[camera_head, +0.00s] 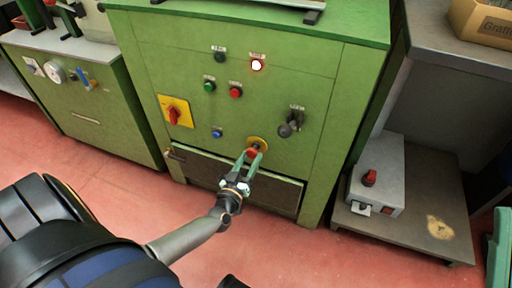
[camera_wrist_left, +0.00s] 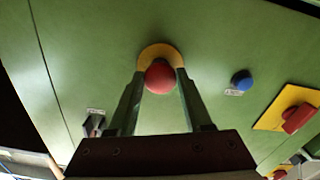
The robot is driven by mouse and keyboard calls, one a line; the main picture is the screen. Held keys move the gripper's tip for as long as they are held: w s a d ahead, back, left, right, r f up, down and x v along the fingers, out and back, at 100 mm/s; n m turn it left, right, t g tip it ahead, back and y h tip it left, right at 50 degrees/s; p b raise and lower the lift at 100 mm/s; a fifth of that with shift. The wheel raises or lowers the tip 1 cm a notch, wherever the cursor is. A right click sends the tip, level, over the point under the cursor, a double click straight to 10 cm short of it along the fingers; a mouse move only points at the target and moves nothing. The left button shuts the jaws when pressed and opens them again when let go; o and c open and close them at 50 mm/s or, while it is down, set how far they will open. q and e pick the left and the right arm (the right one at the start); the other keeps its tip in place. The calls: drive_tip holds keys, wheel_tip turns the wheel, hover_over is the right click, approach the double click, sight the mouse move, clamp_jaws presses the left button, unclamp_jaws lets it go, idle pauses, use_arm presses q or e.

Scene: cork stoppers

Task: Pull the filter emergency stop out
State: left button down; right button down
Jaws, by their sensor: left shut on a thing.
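The emergency stop is a red mushroom button (camera_head: 252,152) on a round yellow plate, low on the front of the green cabinet (camera_head: 327,75). In the left wrist view the red button (camera_wrist_left: 159,77) sits between my fingertips, with the yellow plate (camera_wrist_left: 160,49) behind it. My left gripper (camera_head: 253,156) is shut on the button, one finger on each side. In the left wrist view the fingertips (camera_wrist_left: 160,74) touch the button's sides. Whether the button is pushed in or out cannot be told. My right gripper is not in view.
Nearby on the panel are a red rotary switch on a yellow plate (camera_head: 175,111), a blue button (camera_head: 217,133), a dark knob (camera_head: 291,124), green (camera_head: 209,87) and red (camera_head: 236,92) buttons, and a lit lamp (camera_head: 257,65). A grey box (camera_head: 377,180) stands right. The red floor in front is clear.

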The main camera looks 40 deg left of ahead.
use_arm(q)
drive_tip(key=shift+s+f, duration=0.1)
drive_tip(key=shift+s+d, duration=0.1)
drive_tip(key=c, duration=0.5)
unclamp_jaws()
drive_tip(key=shift+s, duration=0.1)
drive_tip(key=shift+c, duration=0.2)
drive_tip(key=shift+o, duration=1.2)
drive_tip(key=p+v, duration=0.3)
drive_tip(key=v, duration=0.9)
drive_tip(key=shift+s+p, duration=0.25)
drive_tip(key=shift+p, duration=0.15)
